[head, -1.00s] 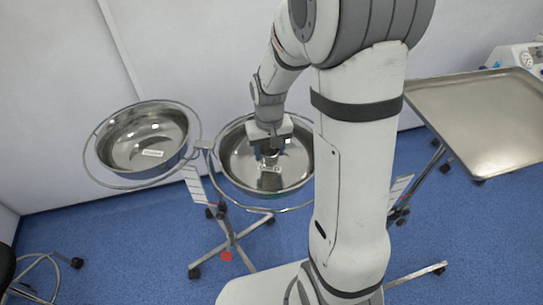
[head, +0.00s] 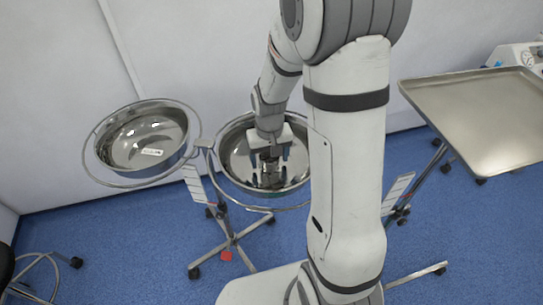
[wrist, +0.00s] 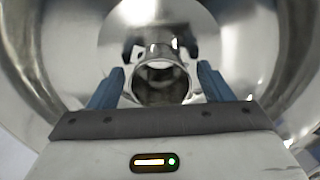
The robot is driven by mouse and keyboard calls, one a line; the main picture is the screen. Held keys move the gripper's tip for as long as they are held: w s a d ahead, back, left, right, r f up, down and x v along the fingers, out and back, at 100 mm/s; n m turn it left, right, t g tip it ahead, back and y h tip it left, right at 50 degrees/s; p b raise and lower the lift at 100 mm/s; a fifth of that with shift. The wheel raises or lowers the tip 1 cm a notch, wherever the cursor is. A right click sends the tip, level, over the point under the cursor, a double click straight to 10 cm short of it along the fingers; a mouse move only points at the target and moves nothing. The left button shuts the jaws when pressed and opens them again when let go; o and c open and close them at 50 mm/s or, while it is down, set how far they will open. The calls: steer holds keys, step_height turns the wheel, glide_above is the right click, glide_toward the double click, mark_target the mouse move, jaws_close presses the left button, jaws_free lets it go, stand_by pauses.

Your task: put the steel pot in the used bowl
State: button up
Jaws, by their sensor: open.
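The small steel pot (head: 269,178) is inside the right-hand of two steel bowls (head: 236,172). In the wrist view the pot (wrist: 160,78) shows its round open mouth, with the bowl's shiny wall around it. My gripper (head: 269,174) points down into this bowl. Its blue fingers are spread apart, one on each side of the pot, and in the wrist view there is a gap between each finger and the pot. The left-hand bowl (head: 140,140) looks empty and has a white label inside, too small to read. Which bowl is the used one I cannot tell.
Both bowls sit in ring holders on a wheeled stand (head: 229,232). A steel tray table (head: 480,120) stands at the right. A white wall is close behind the bowls.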

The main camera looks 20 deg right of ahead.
step_height(320, 180, up, 12)
steer(key=p, duration=0.2)
steer(key=s+r+t, duration=0.1)
steer(key=s+r, duration=0.2)
steer(key=s, duration=0.4)
steer(key=s+r+t, duration=0.1)
steer(key=s+r, duration=0.2)
steer(key=s, duration=0.4)
steer(key=shift+s+d+r, duration=0.15)
steer(key=shift+s+d, duration=0.05)
steer(key=shift+s, duration=0.1)
